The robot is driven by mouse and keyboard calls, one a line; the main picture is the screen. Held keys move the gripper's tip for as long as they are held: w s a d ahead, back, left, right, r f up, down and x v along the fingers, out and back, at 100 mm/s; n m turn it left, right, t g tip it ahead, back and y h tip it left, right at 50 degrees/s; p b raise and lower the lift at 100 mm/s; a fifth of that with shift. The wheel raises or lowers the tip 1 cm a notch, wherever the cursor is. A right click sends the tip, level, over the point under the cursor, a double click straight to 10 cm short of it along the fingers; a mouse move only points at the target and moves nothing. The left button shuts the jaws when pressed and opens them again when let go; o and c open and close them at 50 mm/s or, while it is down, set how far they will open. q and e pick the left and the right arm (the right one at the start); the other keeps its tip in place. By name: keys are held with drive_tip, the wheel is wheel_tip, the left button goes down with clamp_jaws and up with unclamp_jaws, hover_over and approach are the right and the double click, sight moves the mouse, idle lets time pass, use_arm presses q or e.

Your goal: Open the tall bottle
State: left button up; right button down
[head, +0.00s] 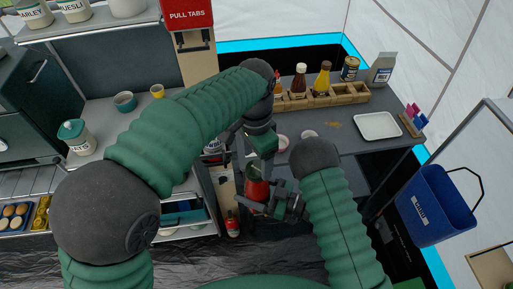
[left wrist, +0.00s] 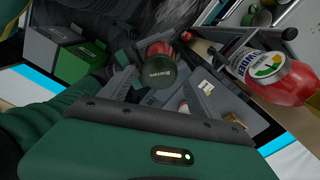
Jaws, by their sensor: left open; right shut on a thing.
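The bottle (head: 257,188) is red and is held in my right gripper (head: 268,200), whose jaws are shut around it, above the floor in front of the counter. My left gripper (head: 258,165) is open just above the bottle. In the left wrist view, a dark round cap with pale lettering (left wrist: 160,80) and some red behind it show between the spread fingers of my left gripper (left wrist: 160,90). I see no clear contact between the left fingers and the cap. My arms hide part of the bottle in the head view.
A wooden rack (head: 318,97) with sauce bottles and a white tray (head: 377,125) stand on the counter. A blue bucket (head: 437,207) is at the right. A red container (head: 232,224) stands low by the cabinet. A labelled red container (left wrist: 280,78) shows in the left wrist view.

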use_arm(q)
drive_tip(key=shift+f, duration=1.4)
drive_tip(key=c, duration=1.4)
drive_tip(key=n, duration=0.5)
drive_tip(key=shift+n, duration=0.3)
drive_tip(key=shift+c, duration=0.2)
drive_tip(key=shift+r, duration=0.1)
drive_tip(key=shift+r, duration=0.1)
drive_tip(key=shift+r, duration=1)
drive_tip(key=shift+r, duration=2)
